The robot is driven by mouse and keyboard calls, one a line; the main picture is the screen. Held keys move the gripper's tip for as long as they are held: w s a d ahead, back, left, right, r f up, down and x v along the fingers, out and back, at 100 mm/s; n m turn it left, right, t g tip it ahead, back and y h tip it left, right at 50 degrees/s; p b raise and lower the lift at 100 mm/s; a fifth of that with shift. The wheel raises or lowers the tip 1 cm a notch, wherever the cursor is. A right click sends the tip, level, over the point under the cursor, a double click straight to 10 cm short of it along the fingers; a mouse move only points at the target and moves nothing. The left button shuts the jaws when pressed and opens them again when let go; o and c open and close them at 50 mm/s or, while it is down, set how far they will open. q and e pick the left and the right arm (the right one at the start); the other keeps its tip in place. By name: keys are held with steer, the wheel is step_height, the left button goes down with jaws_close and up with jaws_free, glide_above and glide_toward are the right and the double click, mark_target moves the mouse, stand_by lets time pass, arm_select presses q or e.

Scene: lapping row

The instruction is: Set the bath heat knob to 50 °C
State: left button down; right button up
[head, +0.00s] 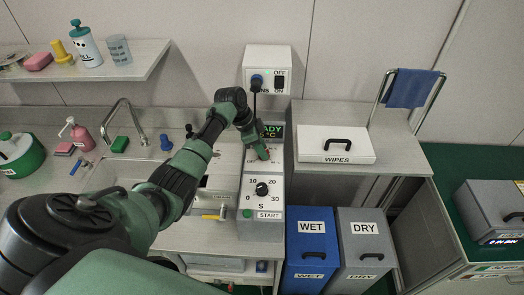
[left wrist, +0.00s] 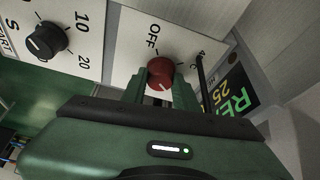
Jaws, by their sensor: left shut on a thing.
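The bath heat knob, a red round knob (left wrist: 159,72), shows in the left wrist view on a white panel with OFF printed beside it. A number starting with 4 is partly hidden on its other side. My left gripper (left wrist: 158,84) is shut on the red knob, with a finger at each side. I cannot make out the knob's pointer. In the head view my left gripper (head: 262,153) reaches down on the grey control unit (head: 275,205) and hides the knob. The display (left wrist: 231,92) reads 25 and part of READY. My right gripper is not in view.
A black seconds knob (head: 262,189) and a green START button (head: 247,213) sit nearer on the same unit. A switch box (head: 268,70) is on the wall behind. A sink (head: 215,170) lies left, a WIPES box (head: 336,144) right.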

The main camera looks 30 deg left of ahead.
mark_target(254, 157)
arm_select(q)
steer(key=shift+r, duration=0.1)
stand_by(0.4)
steer(key=c, duration=1.1)
jaws_free()
steer(key=shift+a+r, duration=0.25)
steer(key=shift+r, duration=0.15)
steer(key=b+v, duration=0.2)
steer(key=v, duration=0.4)
steer(key=shift+s+r, duration=0.15)
steer(key=shift+r, duration=0.25)
